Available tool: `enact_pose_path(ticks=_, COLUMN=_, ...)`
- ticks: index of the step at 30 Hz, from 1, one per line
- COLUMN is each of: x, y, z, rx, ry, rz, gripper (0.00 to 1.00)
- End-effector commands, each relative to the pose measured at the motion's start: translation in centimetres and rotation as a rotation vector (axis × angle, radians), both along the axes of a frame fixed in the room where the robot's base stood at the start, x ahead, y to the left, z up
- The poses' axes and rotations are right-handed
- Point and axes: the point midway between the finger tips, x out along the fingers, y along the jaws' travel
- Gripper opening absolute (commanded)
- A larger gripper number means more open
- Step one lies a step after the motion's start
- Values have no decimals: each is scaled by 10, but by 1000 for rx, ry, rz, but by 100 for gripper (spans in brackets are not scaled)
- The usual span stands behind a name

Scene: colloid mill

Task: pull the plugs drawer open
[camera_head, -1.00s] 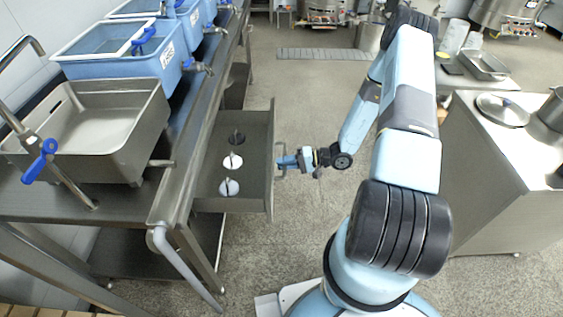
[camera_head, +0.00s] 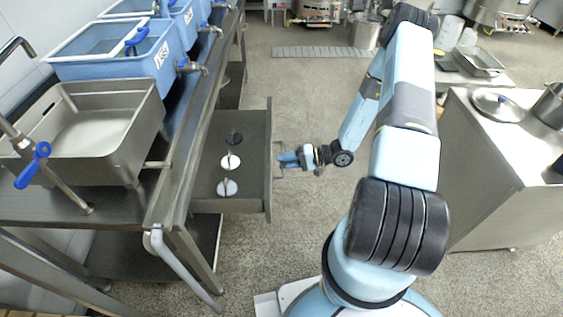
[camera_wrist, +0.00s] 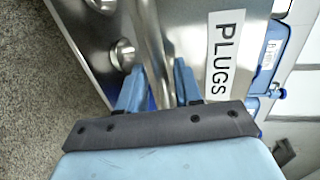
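The plugs drawer (camera_head: 258,190) stands pulled out from under the steel sink counter. Several plugs, such as the white plug (camera_head: 231,162), lie inside it. Its front carries a PLUGS label, plain in the wrist view (camera_wrist: 225,60). The drawer handle (camera_head: 279,158) is on the front. My gripper (camera_head: 284,160) is at the handle, just outside the drawer front. In the wrist view my gripper (camera_wrist: 158,88) has its two blue fingers spread apart, with steel showing between them. I cannot tell whether a finger touches the handle.
The counter (camera_head: 170,180) bears a steel sink (camera_head: 100,120) and blue tubs (camera_head: 115,65) with taps. A steel cabinet (camera_head: 490,190) with a lid and pots stands at right. Grey floor between them is clear apart from my arm.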

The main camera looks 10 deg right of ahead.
Motion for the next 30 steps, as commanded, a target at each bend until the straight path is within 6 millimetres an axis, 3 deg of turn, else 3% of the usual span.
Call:
enact_pose_path(ticks=18, x=-21, y=-106, z=21, rx=-4, ry=0, rz=-4, gripper=34)
enact_pose_path(ticks=30, x=-25, y=-122, z=24, rx=-3, ry=2, rz=-1, gripper=34)
